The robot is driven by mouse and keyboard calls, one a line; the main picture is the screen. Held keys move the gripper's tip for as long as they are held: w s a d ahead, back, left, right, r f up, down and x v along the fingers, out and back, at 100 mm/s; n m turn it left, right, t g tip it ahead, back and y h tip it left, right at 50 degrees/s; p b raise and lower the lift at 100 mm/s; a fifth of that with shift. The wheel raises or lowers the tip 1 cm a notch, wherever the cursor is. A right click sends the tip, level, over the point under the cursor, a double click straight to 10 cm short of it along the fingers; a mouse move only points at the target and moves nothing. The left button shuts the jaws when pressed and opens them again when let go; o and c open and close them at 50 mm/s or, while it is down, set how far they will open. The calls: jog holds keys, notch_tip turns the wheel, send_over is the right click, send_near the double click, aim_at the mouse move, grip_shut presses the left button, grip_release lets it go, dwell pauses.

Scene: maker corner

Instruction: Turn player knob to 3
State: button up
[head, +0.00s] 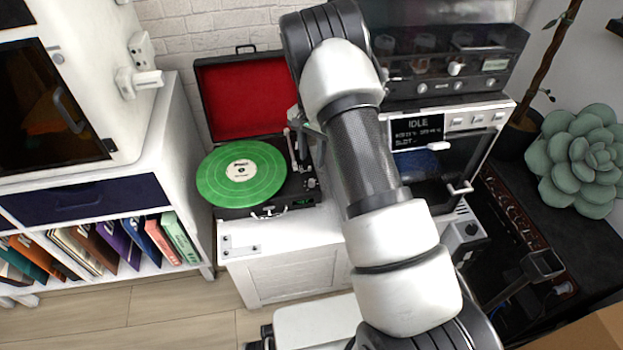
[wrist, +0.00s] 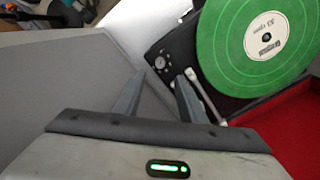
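The record player (head: 235,212) is an open black case with a red-lined lid, standing on a white cabinet. A green record (head: 240,175) lies on it; the record also shows in the wrist view (wrist: 245,55). A small round silver knob (wrist: 160,62) sits on the black deck beside the record. My gripper (wrist: 160,78) is open, its two grey fingers apart and pointing toward the knob, which shows just beyond the gap between the tips. Nothing is between the fingers. I cannot tell whether they touch the deck, or read the knob's setting. In the head view my arm hides most of the gripper.
The pale tonearm (wrist: 205,95) lies close to the right finger. The raised red lid (head: 240,95) stands behind the record. A machine with an IDLE screen (head: 418,130) stands right of my arm. A shelf of record sleeves (head: 100,245) is at left.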

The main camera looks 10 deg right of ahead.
aim_at(312, 181)
notch_tip(312, 181, down, 10)
jog(key=shift+b, duration=0.85)
grip_shut()
